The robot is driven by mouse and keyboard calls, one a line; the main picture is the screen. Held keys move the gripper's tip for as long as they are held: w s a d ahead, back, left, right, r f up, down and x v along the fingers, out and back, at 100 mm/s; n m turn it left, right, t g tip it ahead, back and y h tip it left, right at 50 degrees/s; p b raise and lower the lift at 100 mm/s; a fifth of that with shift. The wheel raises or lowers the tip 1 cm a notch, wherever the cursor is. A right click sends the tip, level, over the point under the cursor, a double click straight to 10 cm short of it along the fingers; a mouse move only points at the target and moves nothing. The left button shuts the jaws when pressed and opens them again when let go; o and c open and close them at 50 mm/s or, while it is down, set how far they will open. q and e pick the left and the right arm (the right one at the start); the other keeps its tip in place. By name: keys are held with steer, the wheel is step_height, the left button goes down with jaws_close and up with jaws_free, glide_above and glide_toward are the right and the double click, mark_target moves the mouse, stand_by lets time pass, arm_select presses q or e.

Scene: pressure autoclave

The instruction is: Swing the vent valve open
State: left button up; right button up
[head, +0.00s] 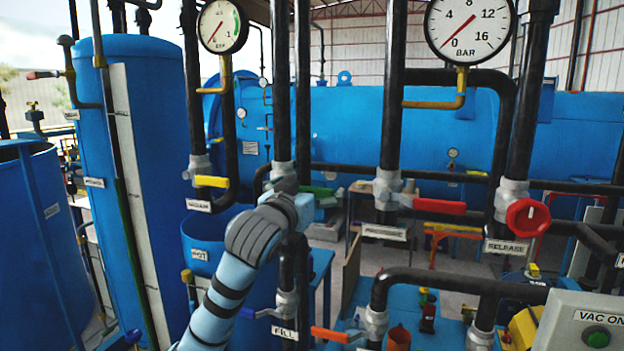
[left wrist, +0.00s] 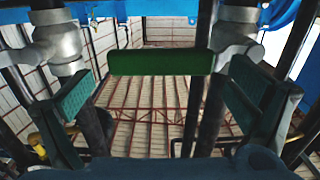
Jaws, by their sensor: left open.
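The vent valve's green lever handle (head: 318,191) lies roughly level at the centre of the head view, its left part hidden behind my left gripper (head: 297,196). I see no label on it; the pipe behind is partly covered by the gripper. In the left wrist view the green handle (left wrist: 160,62) runs crosswise between the two spread fingers of my left gripper (left wrist: 160,90). The fingers are open, with visible gaps around the handle. I cannot tell how deep the handle sits between them. My right gripper is not in view.
Left is a yellow lever (head: 211,181); right are the red PRESSURE lever (head: 440,206) and round red RELEASE knob (head: 528,217). Black vertical pipes stand close around the gripper. Two gauges (head: 222,26) (head: 470,29) hang above.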

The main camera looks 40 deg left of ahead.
arm_select(q)
steer(key=shift+x, duration=0.9)
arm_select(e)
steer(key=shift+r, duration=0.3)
